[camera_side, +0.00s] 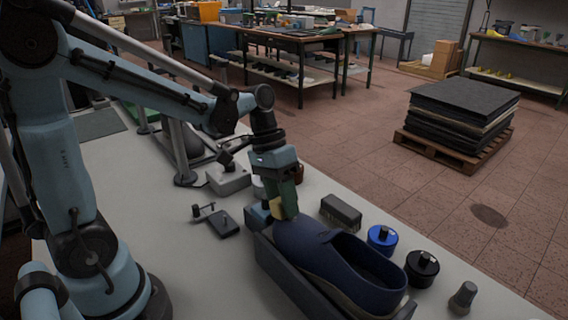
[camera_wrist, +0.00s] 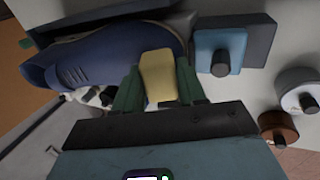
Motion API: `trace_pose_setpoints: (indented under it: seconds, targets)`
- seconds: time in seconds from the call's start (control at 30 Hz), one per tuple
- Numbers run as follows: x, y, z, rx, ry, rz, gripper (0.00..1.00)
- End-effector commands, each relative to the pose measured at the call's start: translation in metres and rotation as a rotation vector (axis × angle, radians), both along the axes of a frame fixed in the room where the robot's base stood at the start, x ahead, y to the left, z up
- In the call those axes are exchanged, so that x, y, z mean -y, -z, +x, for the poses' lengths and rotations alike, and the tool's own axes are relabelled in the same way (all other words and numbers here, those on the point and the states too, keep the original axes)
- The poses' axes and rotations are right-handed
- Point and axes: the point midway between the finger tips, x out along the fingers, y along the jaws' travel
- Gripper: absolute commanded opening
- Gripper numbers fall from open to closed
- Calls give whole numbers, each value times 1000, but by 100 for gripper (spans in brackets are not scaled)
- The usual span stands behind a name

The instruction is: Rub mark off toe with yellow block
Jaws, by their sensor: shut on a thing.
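A dark blue shoe (camera_side: 335,260) lies in a grey cradle (camera_side: 283,272) on the bench, its toe toward my arm. My gripper (camera_side: 285,200) is shut on a yellow block (camera_side: 277,208) at the shoe's toe. In the wrist view the block (camera_wrist: 158,76) sits between the green fingers of my gripper (camera_wrist: 157,85), beside the blue shoe (camera_wrist: 95,58). The block looks to be at or touching the toe; I cannot tell whether it presses on it. No mark shows on the visible part of the toe; the block and fingers hide some of it.
A dark brush (camera_side: 341,212), a blue tin (camera_side: 382,239), a black tin (camera_side: 422,268) and a grey knob-like piece (camera_side: 463,297) line the bench's right side. A small dark clamp piece (camera_side: 222,222) lies left of the shoe. The bench front left of the cradle is clear.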

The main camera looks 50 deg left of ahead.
Motion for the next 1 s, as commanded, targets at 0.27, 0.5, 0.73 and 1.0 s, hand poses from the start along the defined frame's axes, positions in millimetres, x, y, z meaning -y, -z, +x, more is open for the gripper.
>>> trace_pose_setpoints:
  seconds: [0.27,0.5,0.73,1.0]
  targets:
    - [2,3,0,0,2,0,16]
    - [22,-3,-1,-1,7,-5,16]
    - [38,-8,-1,1,7,-6,12]
    - [40,-8,-1,0,5,-6,12]
